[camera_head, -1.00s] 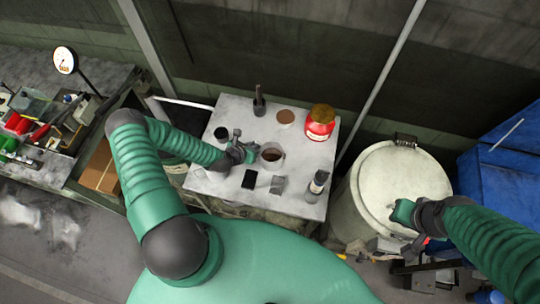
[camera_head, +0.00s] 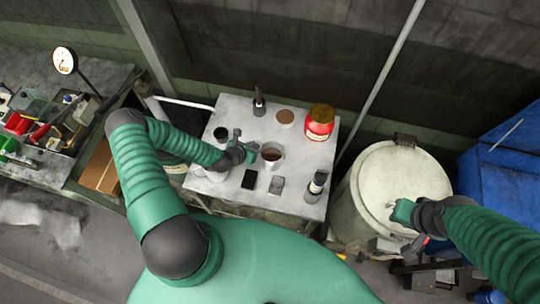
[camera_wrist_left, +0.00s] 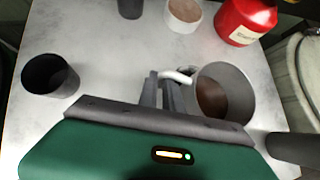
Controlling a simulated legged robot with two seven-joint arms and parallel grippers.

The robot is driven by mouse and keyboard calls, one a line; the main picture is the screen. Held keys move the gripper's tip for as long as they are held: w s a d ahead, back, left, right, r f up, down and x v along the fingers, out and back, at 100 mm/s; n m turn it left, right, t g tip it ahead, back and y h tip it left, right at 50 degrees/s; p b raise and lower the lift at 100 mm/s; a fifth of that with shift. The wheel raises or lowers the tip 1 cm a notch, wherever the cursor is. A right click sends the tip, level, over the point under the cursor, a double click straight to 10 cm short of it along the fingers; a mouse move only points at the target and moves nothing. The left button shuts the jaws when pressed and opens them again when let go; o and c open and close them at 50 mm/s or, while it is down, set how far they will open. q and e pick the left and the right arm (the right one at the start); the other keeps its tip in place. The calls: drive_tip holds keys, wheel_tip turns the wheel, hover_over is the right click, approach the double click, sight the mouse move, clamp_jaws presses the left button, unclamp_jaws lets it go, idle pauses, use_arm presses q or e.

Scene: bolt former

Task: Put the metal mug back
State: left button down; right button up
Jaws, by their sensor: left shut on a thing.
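The metal mug (camera_head: 272,157) is a grey cup with brown contents, upright over the middle of the small table (camera_head: 222,187). In the left wrist view the mug (camera_wrist_left: 238,82) shows at the right of my gripper, with its pale handle (camera_wrist_left: 176,75) between the fingers. My left gripper (camera_head: 250,153) is shut on that handle; it also shows in the left wrist view (camera_wrist_left: 162,90). I cannot tell for sure whether the mug touches the tabletop. My right gripper (camera_head: 398,211) is over the pale drum at the right, and its fingers are too unclear to read.
A red jar (camera_head: 320,122), a round brown-topped item (camera_head: 285,116) and a dark bottle (camera_head: 259,103) stand at the back. A black cup (camera_head: 221,134) is at the left. A black block (camera_head: 249,178), a grey block (camera_head: 276,185) and another bottle (camera_head: 317,184) are in front. A pale drum (camera_head: 375,175) stands right.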

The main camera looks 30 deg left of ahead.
use_arm(q)
drive_tip(key=shift+r, duration=0.1)
idle(0.5)
drive_tip(key=shift+r+b, duration=0.3)
drive_tip(key=shift+r, duration=0.2)
wheel_tip(320, 180, up, 2)
drive_tip(key=shift+b, duration=0.4)
drive_tip(key=s+a+r+b, duration=0.1)
drive_tip(key=s+b, duration=0.3)
drive_tip(key=s, duration=1.2)
drive_tip(key=shift+r, duration=0.4)
